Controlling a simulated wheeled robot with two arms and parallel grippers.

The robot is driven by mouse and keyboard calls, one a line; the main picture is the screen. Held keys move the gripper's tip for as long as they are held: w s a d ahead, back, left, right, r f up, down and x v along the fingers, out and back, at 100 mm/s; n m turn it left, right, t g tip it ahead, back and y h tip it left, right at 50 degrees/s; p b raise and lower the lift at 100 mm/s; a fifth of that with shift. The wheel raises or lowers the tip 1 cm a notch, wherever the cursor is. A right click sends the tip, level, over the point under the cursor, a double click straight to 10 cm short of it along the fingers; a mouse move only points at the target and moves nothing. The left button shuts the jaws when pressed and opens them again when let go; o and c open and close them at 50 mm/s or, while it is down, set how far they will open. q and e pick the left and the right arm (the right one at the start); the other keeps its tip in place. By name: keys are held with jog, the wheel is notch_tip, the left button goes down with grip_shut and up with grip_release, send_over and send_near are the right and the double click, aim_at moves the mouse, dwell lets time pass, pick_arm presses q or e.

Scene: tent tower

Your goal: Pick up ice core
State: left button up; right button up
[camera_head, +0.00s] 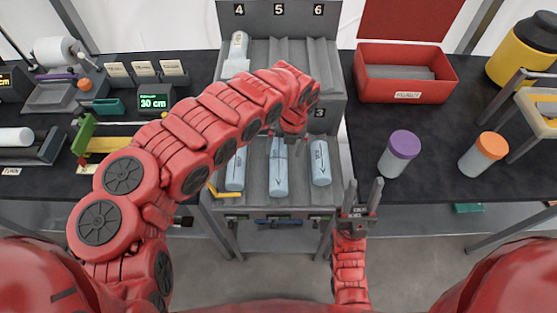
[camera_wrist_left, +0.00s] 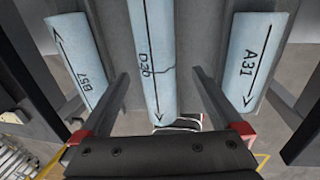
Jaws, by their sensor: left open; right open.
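Three pale blue ice cores lie side by side in the grey rack's lower slots: a left core (camera_head: 236,172), a middle core (camera_head: 278,178) and a right core (camera_head: 320,163). In the left wrist view they read B57 (camera_wrist_left: 76,58), D20 (camera_wrist_left: 152,50) and A31 (camera_wrist_left: 250,58). D20 has a dark crack line and an arrow. My left gripper (camera_head: 285,140) is open above the middle core; its fingers (camera_wrist_left: 161,78) stand on either side of D20, and contact cannot be told. My right gripper (camera_head: 363,190) is open and empty, right of the rack.
Another core (camera_head: 239,46) lies in upper slot 4 of the rack (camera_head: 279,15). An open red box (camera_head: 406,83), a purple-capped jar (camera_head: 399,155) and an orange-capped jar (camera_head: 483,155) stand on the right table. A 30 cm display (camera_head: 153,102) stands at left.

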aim_at(280, 159)
pick_arm(q)
jog(key=shift+s+a+f, duration=0.1)
jog(key=shift+s+f, duration=0.05)
jog(key=shift+f, duration=0.1)
jog(key=f, duration=0.1)
jog(key=f+p, duration=0.1)
jog(key=a+f+p, duration=0.1)
jog(key=shift+s+f, duration=0.25)
jog(key=shift+f, duration=0.1)
jog(key=shift+w+a+f, duration=0.1)
jog(key=shift+f, duration=0.35)
grip_shut()
